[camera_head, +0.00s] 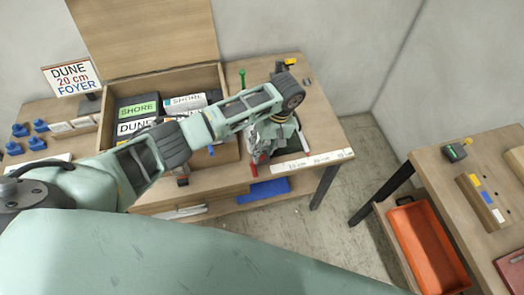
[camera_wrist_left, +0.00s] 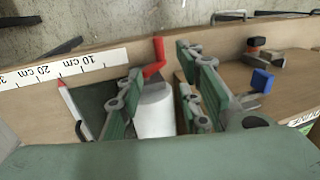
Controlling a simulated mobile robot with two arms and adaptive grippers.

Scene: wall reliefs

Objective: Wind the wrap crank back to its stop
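The red crank (camera_wrist_left: 155,57) shows in the left wrist view as a bent red handle beside a white cylinder (camera_wrist_left: 154,112). In the head view red parts (camera_head: 255,158) show at the table's front edge, partly hidden by my left gripper. My left gripper (camera_wrist_left: 160,64) is open, with one green-grey finger on each side of the crank and cylinder. I cannot tell whether either finger touches the crank. In the head view the left gripper (camera_head: 264,150) points down beyond the wrist, over the front right of the table. My right gripper is not in view.
An open wooden box (camera_head: 107,100) holds labelled blocks behind my left arm. A centimetre scale strip (camera_head: 310,160) runs along the table's front edge. A blue tray (camera_head: 263,190) lies below it. A second table (camera_head: 440,185) with an orange bin (camera_head: 425,250) stands right, across open floor.

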